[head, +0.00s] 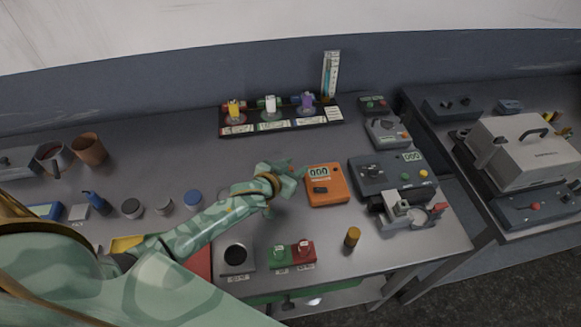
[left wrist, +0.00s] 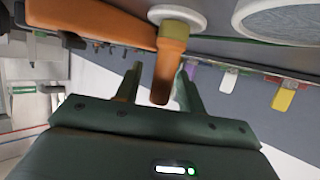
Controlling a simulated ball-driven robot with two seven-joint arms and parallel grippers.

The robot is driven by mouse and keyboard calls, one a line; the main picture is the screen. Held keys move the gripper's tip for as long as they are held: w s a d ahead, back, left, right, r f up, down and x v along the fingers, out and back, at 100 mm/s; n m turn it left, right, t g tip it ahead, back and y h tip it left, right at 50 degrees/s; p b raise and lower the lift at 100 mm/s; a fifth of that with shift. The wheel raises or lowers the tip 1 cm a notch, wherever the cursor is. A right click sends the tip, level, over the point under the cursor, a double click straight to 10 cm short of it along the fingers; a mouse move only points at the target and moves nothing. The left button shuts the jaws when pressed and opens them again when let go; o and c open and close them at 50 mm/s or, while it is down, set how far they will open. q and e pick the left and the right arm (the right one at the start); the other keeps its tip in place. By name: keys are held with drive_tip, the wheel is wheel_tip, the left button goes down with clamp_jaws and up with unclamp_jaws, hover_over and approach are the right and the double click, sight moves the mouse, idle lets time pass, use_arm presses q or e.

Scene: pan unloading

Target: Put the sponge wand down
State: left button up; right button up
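My left gripper (head: 287,180) is over the table, just left of an orange device (head: 326,186). In the left wrist view my left gripper (left wrist: 160,78) has its two fingers apart. An orange handle with a white collar (left wrist: 172,50), which looks like the sponge wand, lies between them. A gap shows between the handle and the left-hand finger; contact on the other side is unclear. In the head view the wand is hidden at the gripper or too small to make out. My right gripper is not in view.
A rack (head: 281,122) with yellow, white and purple items stands behind. A grey instrument (head: 390,176) is to the right. A grey-black block (head: 236,257) and green and red blocks (head: 291,253) are in front.

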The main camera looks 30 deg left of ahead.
use_arm(q)
drive_tip(key=p+v, duration=0.2)
drive_tip(key=v, duration=1)
